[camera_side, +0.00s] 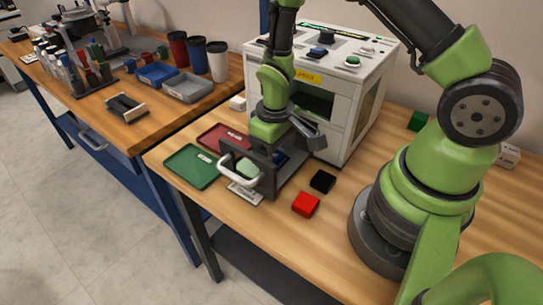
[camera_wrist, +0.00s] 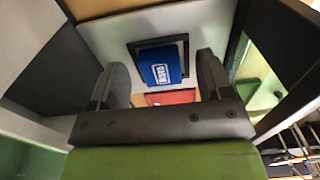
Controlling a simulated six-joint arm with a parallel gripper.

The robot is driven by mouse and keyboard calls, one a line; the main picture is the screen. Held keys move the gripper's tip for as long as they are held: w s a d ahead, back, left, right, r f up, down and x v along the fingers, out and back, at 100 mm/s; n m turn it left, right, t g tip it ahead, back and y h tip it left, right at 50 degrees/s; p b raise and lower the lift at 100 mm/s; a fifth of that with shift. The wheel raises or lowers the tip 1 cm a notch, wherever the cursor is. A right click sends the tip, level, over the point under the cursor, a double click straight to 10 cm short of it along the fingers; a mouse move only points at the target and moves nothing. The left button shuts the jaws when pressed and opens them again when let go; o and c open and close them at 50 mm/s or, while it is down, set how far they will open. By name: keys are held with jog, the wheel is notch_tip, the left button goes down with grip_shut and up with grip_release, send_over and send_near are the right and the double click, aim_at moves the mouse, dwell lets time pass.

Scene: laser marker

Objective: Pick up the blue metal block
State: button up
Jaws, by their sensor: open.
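The blue metal block (camera_wrist: 160,66) has a white printed label and shows in the wrist view, on a dark square surface (camera_wrist: 134,47) with a pale surround. My gripper (camera_wrist: 163,75) is open, with one finger on each side of the block in that view. The fingers look empty; whether they touch the block or stop short of it I cannot tell. In the side view my gripper (camera_side: 314,138) is at the front of the white laser marker (camera_side: 366,108).
A green tray (camera_side: 190,166) and a red tray (camera_side: 222,138) lie to the left. A red block (camera_side: 305,204) and a black block (camera_side: 322,181) lie in front. A second bench (camera_side: 130,130) carries cups and bins.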

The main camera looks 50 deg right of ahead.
jog(key=shift+f, duration=0.35)
jog(key=shift+c, duration=0.4)
jog(key=c, duration=1)
jog(key=shift+o, duration=0.2)
